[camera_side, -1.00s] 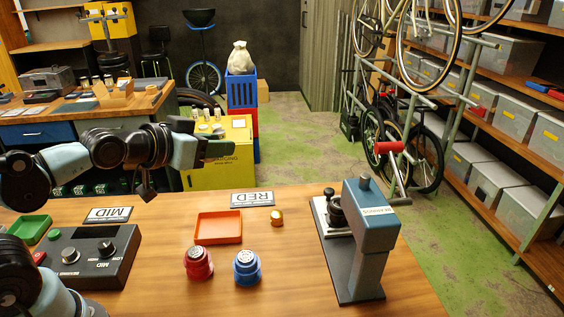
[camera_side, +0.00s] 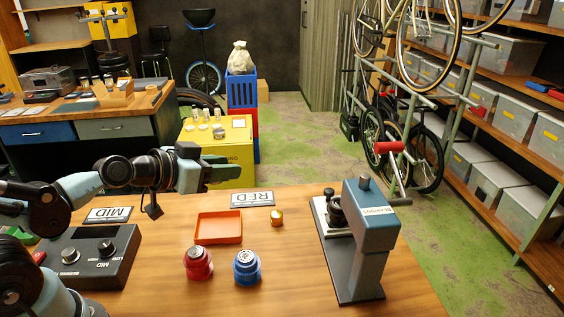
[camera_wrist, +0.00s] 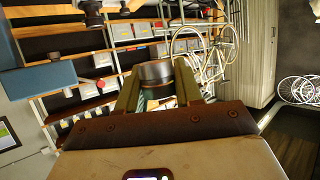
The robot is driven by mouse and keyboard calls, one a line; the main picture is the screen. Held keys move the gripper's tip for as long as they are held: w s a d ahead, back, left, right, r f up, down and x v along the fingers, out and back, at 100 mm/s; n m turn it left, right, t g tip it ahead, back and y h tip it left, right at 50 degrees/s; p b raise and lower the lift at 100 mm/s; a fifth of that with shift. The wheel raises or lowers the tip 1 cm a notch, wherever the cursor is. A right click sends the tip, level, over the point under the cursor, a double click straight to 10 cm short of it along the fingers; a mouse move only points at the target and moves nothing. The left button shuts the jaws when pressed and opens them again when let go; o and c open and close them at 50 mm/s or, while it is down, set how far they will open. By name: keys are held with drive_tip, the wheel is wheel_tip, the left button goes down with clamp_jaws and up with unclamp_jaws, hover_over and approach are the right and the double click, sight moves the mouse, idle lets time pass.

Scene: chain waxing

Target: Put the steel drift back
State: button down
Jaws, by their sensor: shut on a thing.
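My gripper (camera_side: 222,171) is held level above the back of the workbench, left of the RED sign. In the wrist view, my gripper (camera_wrist: 158,82) is shut on a short, round, grey metal piece (camera_wrist: 155,72), which looks like the steel drift. Its round side shows between the two fingers and its lower part is hidden. In the side view I cannot make it out between the fingers. The blue-grey bench press (camera_side: 372,240) stands at the right of the bench, apart from my gripper.
The wood between tray and press is mostly clear.

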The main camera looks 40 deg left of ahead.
drive_tip(key=w+d+f+m+g+h, duration=0.3)
drive_tip(key=w+d+f+m+h, duration=0.2)
drive_tip(key=m+h, duration=0.2)
drive_tip(key=shift+w+d+f+m+g+h, duration=0.2)
drive_tip(key=shift+w+m+g+h, duration=0.1)
drive_tip(key=shift+w+g+h, duration=0.15)
drive_tip(key=shift+s, duration=0.1)
drive_tip(key=w+d, duration=1)
drive_tip(key=shift+w+d, duration=1.2)
drive_tip(key=shift+d, duration=0.1)
drive_tip(key=shift+w+d+f, duration=0.1)
drive_tip(key=shift+w+f, duration=0.1)
drive_tip(key=shift+f, duration=1.3)
drive_tip(key=shift+f, duration=0.1)
